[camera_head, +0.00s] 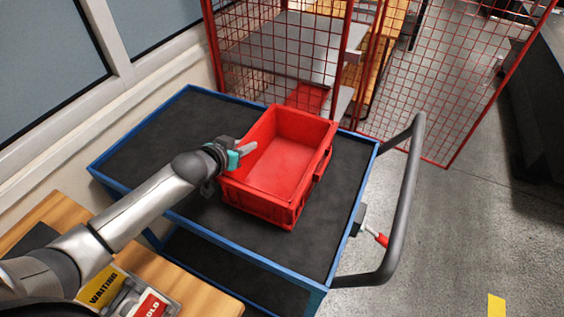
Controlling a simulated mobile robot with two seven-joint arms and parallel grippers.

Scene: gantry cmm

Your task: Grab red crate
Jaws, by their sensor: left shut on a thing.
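The red crate (285,168) is open-topped and empty, and it sits upright on the dark top of a blue-framed cart. My left arm comes in from the left, and my left gripper (238,155) is at the crate's left wall. The gripper is shut on that wall's rim, with one finger showing inside the crate. The other finger is mostly hidden. My right gripper is not in view.
The cart (140,132) has free room on its top left and a grey push handle (408,190) at right. A red mesh cage (290,50) stands behind it. A wooden table (190,292) with signs is at lower left. Open floor lies right.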

